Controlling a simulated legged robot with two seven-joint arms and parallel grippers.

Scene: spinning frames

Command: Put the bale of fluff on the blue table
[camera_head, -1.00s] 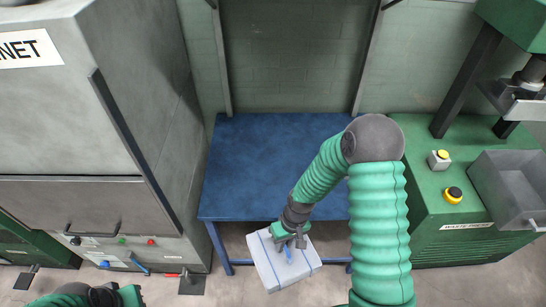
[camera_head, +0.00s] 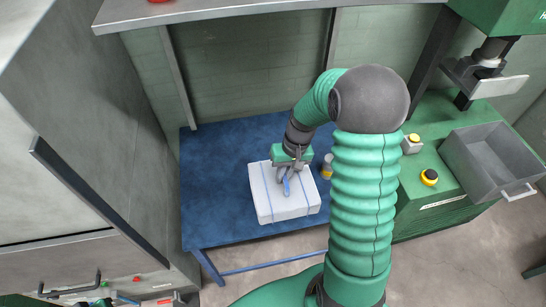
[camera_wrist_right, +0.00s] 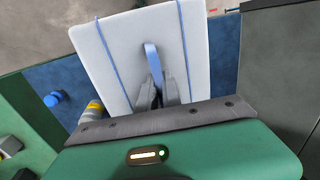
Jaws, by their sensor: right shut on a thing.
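The bale of fluff (camera_head: 268,203) is a white block with blue straps and a blue handle loop. It is over the front middle of the blue table (camera_head: 215,165); I cannot tell whether it touches the top. My right gripper (camera_head: 287,176) is shut on the bale's blue handle. In the right wrist view, the fingers (camera_wrist_right: 157,92) pinch the handle, and the bale (camera_wrist_right: 115,60) extends away from them with blue table (camera_wrist_right: 68,78) beside it.
A grey cabinet (camera_head: 110,140) rises at left. A green machine (camera_head: 440,185) with a grey bin (camera_head: 497,160) stands at right. The table's back left is clear.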

